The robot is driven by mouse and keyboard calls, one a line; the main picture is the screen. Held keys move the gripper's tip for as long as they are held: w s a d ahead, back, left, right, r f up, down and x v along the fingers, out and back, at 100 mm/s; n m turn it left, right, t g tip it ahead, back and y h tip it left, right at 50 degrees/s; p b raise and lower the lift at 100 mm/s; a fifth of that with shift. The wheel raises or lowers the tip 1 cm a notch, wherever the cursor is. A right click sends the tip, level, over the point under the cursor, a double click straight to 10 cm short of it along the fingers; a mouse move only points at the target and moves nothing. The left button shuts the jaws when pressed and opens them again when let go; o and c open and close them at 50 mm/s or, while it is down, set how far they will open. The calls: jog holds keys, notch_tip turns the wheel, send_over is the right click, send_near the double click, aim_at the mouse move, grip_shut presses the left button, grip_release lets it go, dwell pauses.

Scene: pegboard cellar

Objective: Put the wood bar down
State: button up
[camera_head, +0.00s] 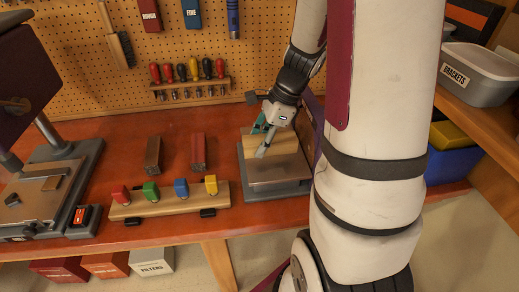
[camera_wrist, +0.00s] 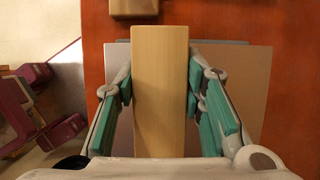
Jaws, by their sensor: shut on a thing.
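A pale wood bar (camera_wrist: 160,120) runs lengthwise between the teal fingers of my gripper (camera_wrist: 160,88) in the wrist view. The fingers press on its two long sides. In the head view my gripper (camera_head: 263,140) is above the grey metal plate of a bench device (camera_head: 280,185), with the pale bar (camera_head: 286,143) at its fingers. The plate also shows under the bar in the wrist view (camera_wrist: 232,75). I cannot tell whether the bar touches the plate. My gripper hides part of the bar.
A rack with red, green, blue and yellow blocks (camera_head: 170,204) stands left of the device. Two dark bars (camera_head: 153,155) and (camera_head: 198,152) lie behind it. A machine (camera_head: 45,185) stands at far left. A bracket bin (camera_head: 480,75) sits on the right shelf.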

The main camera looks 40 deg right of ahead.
jog(key=shift+w+d, duration=0.1)
jog(key=shift+w, duration=0.15)
jog(key=shift+f, duration=1.75)
jog(key=shift+f, duration=0.15)
jog(key=o, duration=1.3)
jog(key=shift+c, duration=0.2)
